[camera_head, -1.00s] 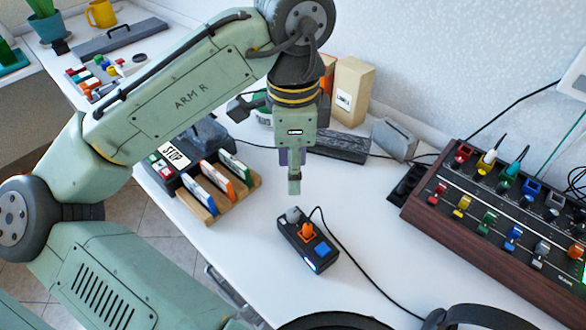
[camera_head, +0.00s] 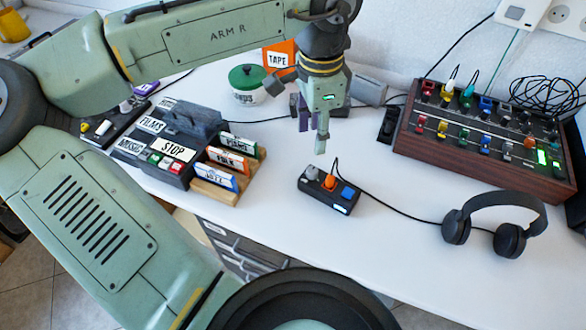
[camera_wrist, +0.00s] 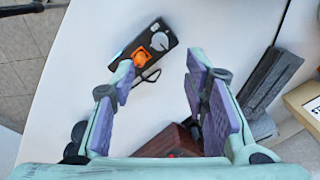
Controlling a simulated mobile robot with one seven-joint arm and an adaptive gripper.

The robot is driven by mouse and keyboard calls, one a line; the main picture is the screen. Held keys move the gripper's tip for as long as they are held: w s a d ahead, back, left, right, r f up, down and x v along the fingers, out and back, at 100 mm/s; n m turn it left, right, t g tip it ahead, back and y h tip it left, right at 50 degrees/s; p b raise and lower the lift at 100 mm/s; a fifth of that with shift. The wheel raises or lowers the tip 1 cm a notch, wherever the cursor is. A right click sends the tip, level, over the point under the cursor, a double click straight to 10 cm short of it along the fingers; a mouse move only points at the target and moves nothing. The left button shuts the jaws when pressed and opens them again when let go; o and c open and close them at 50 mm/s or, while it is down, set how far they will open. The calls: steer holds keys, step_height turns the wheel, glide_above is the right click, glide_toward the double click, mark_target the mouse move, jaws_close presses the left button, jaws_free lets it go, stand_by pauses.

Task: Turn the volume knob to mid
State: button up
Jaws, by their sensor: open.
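A small black control box (camera_head: 330,191) lies on the white table. A grey knob (camera_head: 312,173), an orange knob (camera_head: 329,181) and a blue button (camera_head: 347,192) sit on its top. I cannot read which knob is for volume. My gripper (camera_head: 312,140) is open and empty, pointing down above the table, just behind the box in the head view. In the wrist view, the box (camera_wrist: 150,46) shows beyond the tips of my open gripper (camera_wrist: 160,68), apart from them.
A mixer (camera_head: 480,145) with many coloured knobs stands at the right. Black headphones (camera_head: 500,222) lie front right. A cable runs from the box towards them. A disc rack (camera_head: 228,185) and a STOP player (camera_head: 160,150) stand at the left. The table around the box is clear.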

mark_target(313, 170)
step_height(313, 170, down, 11)
steer(key=shift+r+p, duration=0.1)
steer(key=shift+p, duration=0.3)
jaws_close()
stand_by(0.6)
steer(key=shift+d, duration=0.1)
